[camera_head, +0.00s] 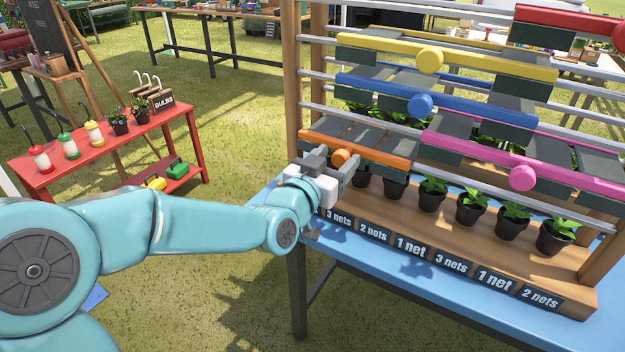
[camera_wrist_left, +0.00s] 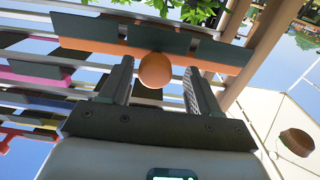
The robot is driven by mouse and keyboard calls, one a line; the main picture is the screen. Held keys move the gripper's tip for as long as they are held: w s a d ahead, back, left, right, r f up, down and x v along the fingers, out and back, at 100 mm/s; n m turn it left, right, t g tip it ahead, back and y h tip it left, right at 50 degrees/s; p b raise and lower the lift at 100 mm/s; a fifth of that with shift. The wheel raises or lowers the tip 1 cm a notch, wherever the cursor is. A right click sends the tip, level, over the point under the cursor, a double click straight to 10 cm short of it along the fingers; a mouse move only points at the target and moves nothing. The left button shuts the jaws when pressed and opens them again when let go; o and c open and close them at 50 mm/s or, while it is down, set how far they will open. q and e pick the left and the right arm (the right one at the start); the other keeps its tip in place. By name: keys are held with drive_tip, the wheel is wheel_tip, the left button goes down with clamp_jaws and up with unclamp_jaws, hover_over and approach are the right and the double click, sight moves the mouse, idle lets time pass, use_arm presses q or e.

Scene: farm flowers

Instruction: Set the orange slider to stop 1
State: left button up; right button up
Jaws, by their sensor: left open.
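The orange slider (camera_head: 376,152) sits on the lowest rail of the wooden rack, at its left end, with a round orange knob (camera_head: 341,157). In the left wrist view the orange knob (camera_wrist_left: 155,70) lies between the fingers of my open left gripper (camera_wrist_left: 158,82), near their tips, with a gap on each side. My right gripper is in neither view.
Above are yellow (camera_head: 428,58), blue (camera_head: 421,104), pink (camera_head: 522,177) and red (camera_head: 570,18) sliders. Potted plants (camera_head: 431,194) stand on a wooden shelf, over net-count labels (camera_head: 413,246). A red bench (camera_head: 105,145) stands at left. The grass between is free.

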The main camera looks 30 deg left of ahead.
use_arm(q)
drive_tip(key=s+b, duration=0.2)
drive_tip(key=s, duration=1.3)
drive_tip(key=shift+b, duration=0.4)
drive_tip(key=shift+r, duration=0.1)
